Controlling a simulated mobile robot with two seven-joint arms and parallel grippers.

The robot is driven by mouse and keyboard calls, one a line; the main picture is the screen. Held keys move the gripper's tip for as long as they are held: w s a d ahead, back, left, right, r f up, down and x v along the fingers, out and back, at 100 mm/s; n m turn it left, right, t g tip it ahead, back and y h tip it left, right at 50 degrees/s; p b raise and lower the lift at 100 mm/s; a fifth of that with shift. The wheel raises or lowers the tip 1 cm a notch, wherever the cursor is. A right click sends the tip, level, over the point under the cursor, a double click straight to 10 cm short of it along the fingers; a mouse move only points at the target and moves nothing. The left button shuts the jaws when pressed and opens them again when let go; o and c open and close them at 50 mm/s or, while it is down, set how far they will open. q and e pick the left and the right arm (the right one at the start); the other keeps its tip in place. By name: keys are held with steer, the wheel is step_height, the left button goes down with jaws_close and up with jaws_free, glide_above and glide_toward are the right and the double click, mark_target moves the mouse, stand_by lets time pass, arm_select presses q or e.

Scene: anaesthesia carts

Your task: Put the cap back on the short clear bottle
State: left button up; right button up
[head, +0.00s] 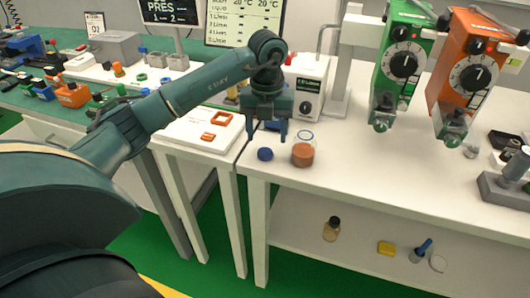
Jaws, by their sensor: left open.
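A short clear bottle (303,154) with orange-brown contents stands upright near the front left of the white table. No cap shows on its top. A small dark blue cap (265,154) lies on the table just left of the bottle, apart from it. My left gripper (269,137) points down with its two fingers spread. It is empty and appears above or just behind the cap; the exact height is hard to tell. My right gripper is out of view.
A white box with a dial (309,88) stands behind the bottle. Green (398,60) and orange (466,65) dial units hang at right. A brown bottle (331,228) stands on the lower shelf. The table right of the bottle is clear.

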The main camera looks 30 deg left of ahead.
mark_target(265, 153)
arm_select(q)
steer(key=shift+f, duration=0.1)
steer(key=f, duration=0.5)
steer(key=shift+s+a, duration=0.1)
steer(key=shift+a, duration=0.1)
steer(key=shift+c, duration=0.5)
steer(key=c, duration=0.9)
steer(key=shift+c, duration=0.2)
step_height(265, 153, up, 10)
